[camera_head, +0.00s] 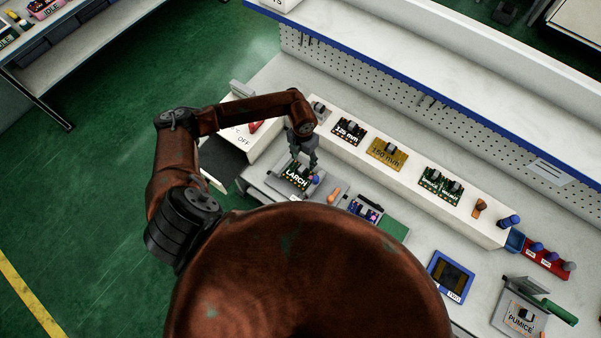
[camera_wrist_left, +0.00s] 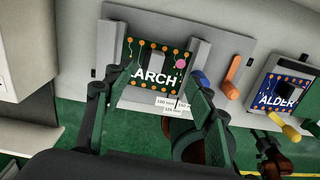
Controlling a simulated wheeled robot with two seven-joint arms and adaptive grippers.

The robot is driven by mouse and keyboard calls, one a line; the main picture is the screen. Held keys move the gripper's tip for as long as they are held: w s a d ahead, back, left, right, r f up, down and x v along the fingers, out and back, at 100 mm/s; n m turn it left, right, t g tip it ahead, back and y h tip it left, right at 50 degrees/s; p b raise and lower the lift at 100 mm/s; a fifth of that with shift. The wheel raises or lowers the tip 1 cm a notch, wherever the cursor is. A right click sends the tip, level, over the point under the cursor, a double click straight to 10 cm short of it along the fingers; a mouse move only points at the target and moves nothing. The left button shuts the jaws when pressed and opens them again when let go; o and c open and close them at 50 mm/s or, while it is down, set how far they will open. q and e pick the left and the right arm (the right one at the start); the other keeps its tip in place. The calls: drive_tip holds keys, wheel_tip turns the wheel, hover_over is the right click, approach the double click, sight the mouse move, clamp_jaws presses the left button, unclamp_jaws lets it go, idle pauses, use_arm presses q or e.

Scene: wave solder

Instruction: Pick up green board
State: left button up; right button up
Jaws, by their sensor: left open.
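A green board (camera_head: 295,178) marked LARCH, with gold dots along its edges, lies in a grey fixture (camera_head: 262,184) on the bench. In the left wrist view the green board (camera_wrist_left: 150,50) sits between two grey rails, with a pink round part at its right. My left gripper (camera_head: 303,160) points down just above the board. In the wrist view its dark fingers (camera_wrist_left: 165,82) are apart with nothing between them, over the board's near edge. Its fingers cover part of the lettering.
A white raised ledge (camera_head: 330,124) behind holds several boards, including dark green ones (camera_head: 440,184).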

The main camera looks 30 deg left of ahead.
sight(302, 169)
use_arm(q)
drive_tip(key=shift+a+f, duration=0.35)
drive_tip(key=shift+a, duration=0.05)
drive_tip(key=f, duration=0.2)
drive_tip(key=f+p, duration=0.1)
drive_tip(key=f, duration=0.1)
drive_tip(key=f+p, duration=0.1)
drive_tip(key=f, duration=0.1)
drive_tip(key=shift+s+d, duration=0.2)
drive_tip(key=shift+s, duration=0.05)
drive_tip(key=shift+f, duration=0.5)
clamp_jaws()
